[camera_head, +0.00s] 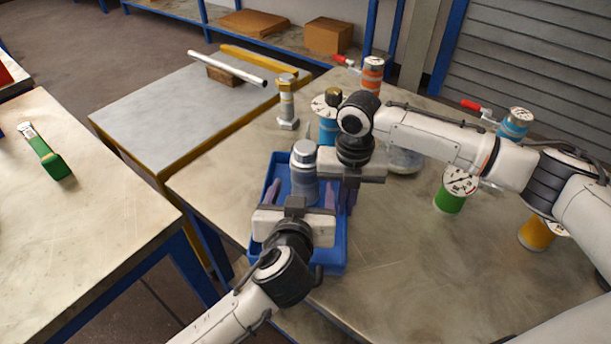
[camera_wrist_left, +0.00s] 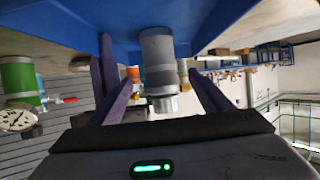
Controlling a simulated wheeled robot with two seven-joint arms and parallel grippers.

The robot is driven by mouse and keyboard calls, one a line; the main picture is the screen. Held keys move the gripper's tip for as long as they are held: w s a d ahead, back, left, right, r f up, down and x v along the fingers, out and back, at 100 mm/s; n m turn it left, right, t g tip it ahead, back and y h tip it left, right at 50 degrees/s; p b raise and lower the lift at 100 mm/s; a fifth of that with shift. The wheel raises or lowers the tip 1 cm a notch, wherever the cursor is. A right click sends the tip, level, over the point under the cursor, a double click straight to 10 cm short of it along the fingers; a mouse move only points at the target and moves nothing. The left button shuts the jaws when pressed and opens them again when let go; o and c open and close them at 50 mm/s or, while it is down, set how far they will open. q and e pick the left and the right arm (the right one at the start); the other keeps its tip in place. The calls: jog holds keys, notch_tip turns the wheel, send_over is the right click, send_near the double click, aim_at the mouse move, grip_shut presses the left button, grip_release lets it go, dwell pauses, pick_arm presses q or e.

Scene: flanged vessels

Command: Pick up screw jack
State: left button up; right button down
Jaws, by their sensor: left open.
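A grey cylinder with a paler silver top, which I take for the screw jack (camera_head: 304,174), stands upright in the blue tray (camera_head: 342,250). My left gripper (camera_head: 301,192) is open, with its purple fingers to either side of the jack. In the left wrist view the jack (camera_wrist_left: 157,58) appears upside down between the two fingers (camera_wrist_left: 160,75), with gaps at its sides. My right gripper (camera_head: 346,196) points down at the tray's right edge, close to the left gripper; its jaw opening is hidden.
A tall bolt-like piece (camera_head: 287,102) stands behind the tray. Gauged cylinders in green (camera_head: 449,202), yellow (camera_head: 536,232) and blue (camera_head: 514,125) stand to the right. A separate table (camera_head: 60,260) with a green tool (camera_head: 47,155) is at left.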

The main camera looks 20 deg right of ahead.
pick_arm(q)
jog(key=shift+x, duration=4.05)
jog(key=shift+r, duration=0.1)
jog(key=c, duration=1.4)
jog(key=shift+w+d+r, duration=0.1)
jog(key=shift+r, duration=0.1)
jog(key=c, duration=0.3)
jog(key=shift+c, duration=0.2)
jog(key=shift+r, duration=0.3)
jog(key=s+a, duration=0.1)
jog(key=a, duration=0.1)
jog(key=s+a, duration=0.3)
jog(key=a, duration=0.1)
jog(key=shift+s+a+r, duration=0.2)
jog(key=shift+a+r, duration=0.05)
jog(key=shift+a, duration=0.05)
notch_tip(320, 180, up, 14)
